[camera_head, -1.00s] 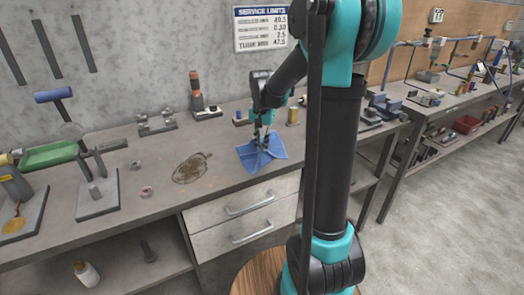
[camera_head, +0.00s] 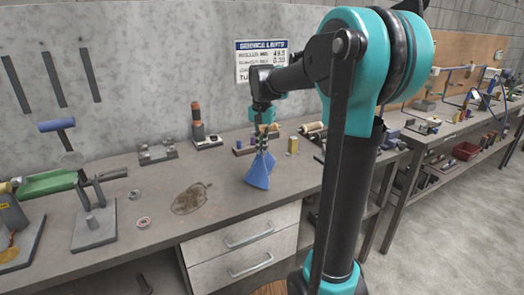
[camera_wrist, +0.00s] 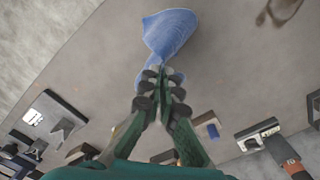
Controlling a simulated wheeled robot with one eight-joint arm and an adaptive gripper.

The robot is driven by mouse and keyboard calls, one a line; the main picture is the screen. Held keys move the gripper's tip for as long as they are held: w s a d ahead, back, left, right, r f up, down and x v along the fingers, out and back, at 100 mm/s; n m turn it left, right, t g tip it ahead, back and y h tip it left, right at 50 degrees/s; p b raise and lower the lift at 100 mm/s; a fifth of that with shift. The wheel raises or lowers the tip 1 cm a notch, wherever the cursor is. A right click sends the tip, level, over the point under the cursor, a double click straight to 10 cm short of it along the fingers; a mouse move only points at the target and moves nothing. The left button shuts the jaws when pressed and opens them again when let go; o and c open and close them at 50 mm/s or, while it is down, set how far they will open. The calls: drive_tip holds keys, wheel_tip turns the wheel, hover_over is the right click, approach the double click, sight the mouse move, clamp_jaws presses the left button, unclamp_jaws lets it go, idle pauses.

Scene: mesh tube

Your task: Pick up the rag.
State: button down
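The rag (camera_head: 260,170) is blue and hangs from my gripper (camera_head: 263,147) in the head view, bunched at the top and spread out below. Its lower corner hangs over the workbench (camera_head: 225,165); whether it touches the top I cannot tell. In the wrist view my gripper (camera_wrist: 162,92) has its fingers shut on the rag, and the cloth (camera_wrist: 170,32) fans out beyond the fingertips. The part of the rag between the fingers is hidden.
A brown stain (camera_head: 191,198) lies on the bench left of the rag. A yellow cylinder (camera_head: 293,145) and small tools stand behind and right. A red-topped device (camera_head: 199,125) stands at the back. Drawers (camera_head: 245,245) sit under the bench's front edge.

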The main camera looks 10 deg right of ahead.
wheel_tip(320, 180, up, 9)
idle(0.3)
